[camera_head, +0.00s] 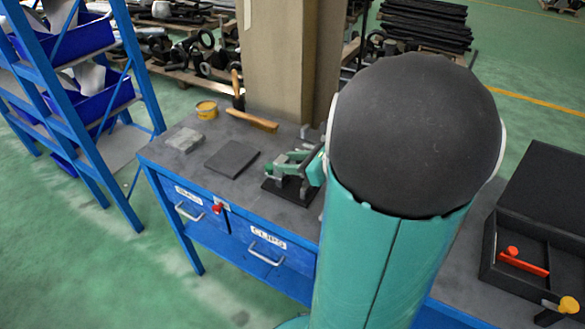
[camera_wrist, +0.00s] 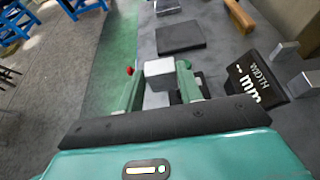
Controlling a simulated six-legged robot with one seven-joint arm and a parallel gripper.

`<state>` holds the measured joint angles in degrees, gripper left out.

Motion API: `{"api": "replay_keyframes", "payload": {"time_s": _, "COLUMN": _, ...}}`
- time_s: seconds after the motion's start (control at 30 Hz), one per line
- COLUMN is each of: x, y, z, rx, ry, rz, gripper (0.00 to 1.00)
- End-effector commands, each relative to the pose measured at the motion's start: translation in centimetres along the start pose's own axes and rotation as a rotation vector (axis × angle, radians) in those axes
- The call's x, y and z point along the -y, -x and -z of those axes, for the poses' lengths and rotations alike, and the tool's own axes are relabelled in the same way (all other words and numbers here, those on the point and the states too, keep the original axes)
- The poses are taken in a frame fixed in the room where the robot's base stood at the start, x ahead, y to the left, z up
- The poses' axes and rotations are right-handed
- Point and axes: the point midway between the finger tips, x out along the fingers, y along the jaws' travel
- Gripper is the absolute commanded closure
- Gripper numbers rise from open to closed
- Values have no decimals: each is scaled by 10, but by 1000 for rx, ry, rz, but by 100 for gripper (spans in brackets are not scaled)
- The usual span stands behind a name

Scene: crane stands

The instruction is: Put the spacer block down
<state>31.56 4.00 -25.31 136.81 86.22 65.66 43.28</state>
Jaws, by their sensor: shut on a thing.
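My gripper (camera_wrist: 160,84) is shut on a light grey spacer block (camera_wrist: 159,71), which sits between its teal fingers in the wrist view. In the head view my gripper (camera_head: 300,165) is over the bench, partly hidden by my own arm; I cannot pick out the held block there. A dark square pad (camera_wrist: 181,38) lies flat and bare just beyond the block; in the head view the pad (camera_head: 231,158) is left of my gripper. I cannot tell how high the block is above the bench (camera_head: 188,163).
A black gauge (camera_wrist: 258,82) marked "WIDTH mm" stands close right of my fingers. Another grey block (camera_head: 184,139), a yellow tin (camera_head: 206,109) and a wooden-handled brush (camera_head: 250,118) lie on the bench. A black box (camera_head: 530,262) is at right; a blue rack (camera_head: 70,110) stands left.

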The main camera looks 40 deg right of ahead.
Motion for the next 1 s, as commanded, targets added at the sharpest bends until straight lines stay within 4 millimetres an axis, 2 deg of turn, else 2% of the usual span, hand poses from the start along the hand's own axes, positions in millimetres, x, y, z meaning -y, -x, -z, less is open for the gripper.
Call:
{"api": "replay_keyframes", "payload": {"time_s": 0.03, "x": 6, "y": -2, "z": 10, "rx": -5, "ry": -5, "rz": 0, "gripper": 89}}
{"api": "replay_keyframes", "payload": {"time_s": 0.2, "x": 25, "y": -6, "z": 33, "rx": -3, "ry": -5, "rz": 0, "gripper": 89}}
{"api": "replay_keyframes", "payload": {"time_s": 0.53, "x": 43, "y": -10, "z": 55, "rx": -2, "ry": -2, "rz": 0, "gripper": 89}}
{"api": "replay_keyframes", "payload": {"time_s": 0.7, "x": 42, "y": -19, "z": 76, "rx": -2, "ry": -2, "rz": -1, "gripper": 89}}
{"api": "replay_keyframes", "payload": {"time_s": 1.0, "x": 42, "y": -20, "z": 79, "rx": 0, "ry": 1, "rz": 0, "gripper": 89}}
